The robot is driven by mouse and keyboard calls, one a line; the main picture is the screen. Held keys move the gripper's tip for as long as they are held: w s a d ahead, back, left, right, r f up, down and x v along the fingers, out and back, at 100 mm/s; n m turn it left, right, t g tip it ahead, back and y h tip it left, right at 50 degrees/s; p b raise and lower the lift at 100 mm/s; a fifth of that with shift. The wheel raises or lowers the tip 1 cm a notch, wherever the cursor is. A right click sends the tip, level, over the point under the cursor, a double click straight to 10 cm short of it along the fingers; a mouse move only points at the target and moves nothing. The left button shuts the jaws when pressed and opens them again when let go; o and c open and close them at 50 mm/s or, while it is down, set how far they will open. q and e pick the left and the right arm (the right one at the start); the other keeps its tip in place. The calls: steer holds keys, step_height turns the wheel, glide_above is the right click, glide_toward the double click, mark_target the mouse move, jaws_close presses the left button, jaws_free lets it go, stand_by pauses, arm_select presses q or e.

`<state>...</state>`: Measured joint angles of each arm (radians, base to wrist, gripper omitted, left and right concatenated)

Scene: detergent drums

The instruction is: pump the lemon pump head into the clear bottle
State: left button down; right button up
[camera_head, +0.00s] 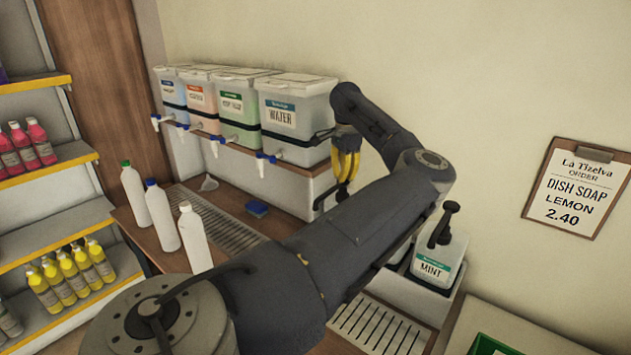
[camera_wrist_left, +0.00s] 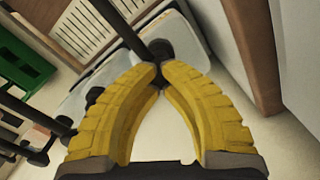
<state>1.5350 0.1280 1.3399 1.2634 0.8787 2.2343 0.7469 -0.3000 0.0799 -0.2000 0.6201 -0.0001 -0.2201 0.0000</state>
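My left gripper (camera_head: 340,195), with yellow fingers, hangs in front of the drum labelled WATER in the head view. In the head view a MINT container (camera_head: 434,268) with a dark pump head (camera_head: 442,224) stands right of my arm. I cannot make out a lemon label on any pump or a clear bottle; my arm hides much of the counter.
Three whitish bottles (camera_head: 193,238) stand left of a drain grate (camera_head: 215,222). Drums with taps (camera_head: 290,120) line the wall. A blue sponge (camera_head: 257,208) lies near them. A second grate (camera_head: 375,325) and green crate (camera_head: 492,346) are at lower right. An order board (camera_head: 578,188) reads LEMON.

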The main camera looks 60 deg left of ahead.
arm_select(q)
steer(key=shift+r, duration=3.6)
steer(key=shift+f, duration=0.1)
steer(key=shift+f, duration=3.65)
steer(key=shift+r, duration=3.75)
steer(key=shift+r, duration=3)
